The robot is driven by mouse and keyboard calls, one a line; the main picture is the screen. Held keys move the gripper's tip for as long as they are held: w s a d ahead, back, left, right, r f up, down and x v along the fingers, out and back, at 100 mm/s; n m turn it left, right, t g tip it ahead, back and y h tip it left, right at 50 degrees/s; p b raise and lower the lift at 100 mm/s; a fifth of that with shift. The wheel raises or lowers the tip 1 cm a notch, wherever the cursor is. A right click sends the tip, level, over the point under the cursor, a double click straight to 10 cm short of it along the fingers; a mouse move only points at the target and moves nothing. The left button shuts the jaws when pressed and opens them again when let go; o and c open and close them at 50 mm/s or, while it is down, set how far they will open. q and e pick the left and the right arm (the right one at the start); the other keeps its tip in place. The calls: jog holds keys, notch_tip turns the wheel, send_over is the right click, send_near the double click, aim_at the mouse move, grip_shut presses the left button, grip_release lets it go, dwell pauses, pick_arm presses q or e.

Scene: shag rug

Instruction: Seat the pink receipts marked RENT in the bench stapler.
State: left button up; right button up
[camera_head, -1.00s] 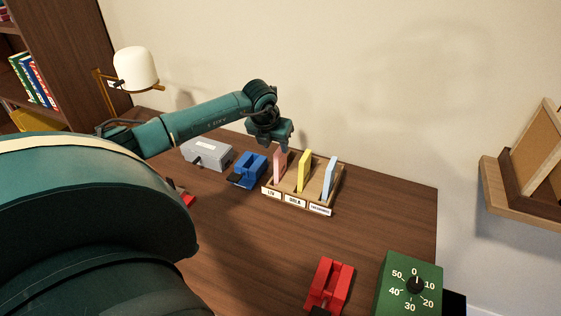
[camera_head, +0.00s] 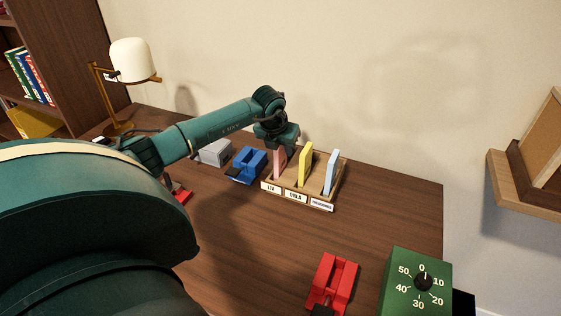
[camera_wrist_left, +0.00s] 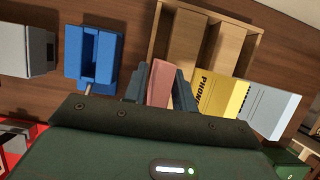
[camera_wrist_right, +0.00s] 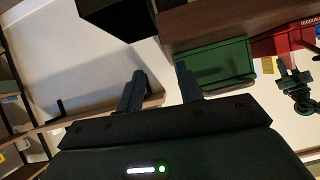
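The pink receipts (camera_head: 279,166) stand upright in the left slot of a wooden rack (camera_head: 325,197); they also show in the left wrist view (camera_wrist_left: 159,86). My left gripper (camera_head: 282,148) is over them, its open fingers (camera_wrist_left: 160,72) on either side of the pink piece. The word RENT is not readable. A blue slotted device (camera_head: 250,160) stands just left of the rack, and a red slotted one (camera_head: 335,277) stands at the front; I cannot tell which is the bench stapler. My right gripper (camera_wrist_right: 160,82) is open and empty, outside the head view.
Yellow (camera_head: 305,166) and light blue (camera_head: 331,173) pieces stand in the other rack slots. A grey box (camera_head: 214,152) is left of the blue device. A green dial box (camera_head: 418,280) sits at front right. The middle of the desk (camera_head: 265,235) is clear.

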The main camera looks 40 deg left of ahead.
pick_arm(q)
grip_shut()
jog(key=shift+r, duration=0.1)
